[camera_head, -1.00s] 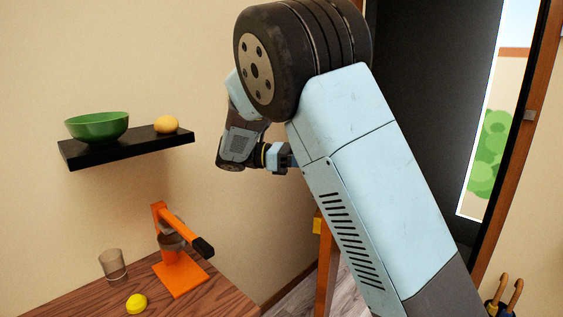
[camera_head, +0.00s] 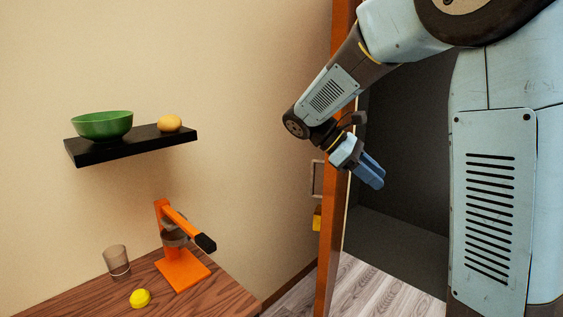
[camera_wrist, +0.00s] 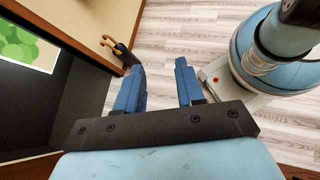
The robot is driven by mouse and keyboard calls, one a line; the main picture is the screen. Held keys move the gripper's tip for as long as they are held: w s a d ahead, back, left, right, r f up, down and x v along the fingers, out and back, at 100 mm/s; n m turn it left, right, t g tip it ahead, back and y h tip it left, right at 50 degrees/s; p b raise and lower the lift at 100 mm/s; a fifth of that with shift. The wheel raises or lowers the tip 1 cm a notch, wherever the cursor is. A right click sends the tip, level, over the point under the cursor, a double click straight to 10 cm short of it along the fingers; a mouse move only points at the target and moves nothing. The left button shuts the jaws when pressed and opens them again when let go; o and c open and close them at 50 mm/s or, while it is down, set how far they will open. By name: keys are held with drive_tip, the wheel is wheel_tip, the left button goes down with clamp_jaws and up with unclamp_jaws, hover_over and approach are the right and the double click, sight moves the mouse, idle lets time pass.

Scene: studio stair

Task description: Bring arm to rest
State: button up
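My gripper (camera_head: 372,172) hangs in the air in front of the dark doorway, to the right of the shelf and table in the head view. In the wrist view my gripper (camera_wrist: 158,85) shows two blue fingers standing apart with nothing between them. Pale wood floor (camera_wrist: 170,40) shows beyond the fingers. My arm is bent, with its elbow at the top right of the head view and its forearm reaching down and left.
A black wall shelf (camera_head: 150,140) bears a green bowl (camera_head: 102,125) and a yellow-orange round fruit (camera_head: 170,123). The wooden table (camera_head: 225,297) holds an orange press (camera_head: 183,270), a glass (camera_head: 117,261) and a lemon (camera_head: 140,298). An orange-brown door post (camera_head: 332,230) stands close by my gripper.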

drive_tip(key=s+d+m+t+y, duration=0.2)
drive_tip(key=s+m+t+y, duration=0.7)
drive_tip(key=s, duration=0.9)
drive_tip(key=m+y, duration=0.1)
drive_tip(key=m, duration=0.2)
drive_tip(key=shift+s+d, duration=0.25)
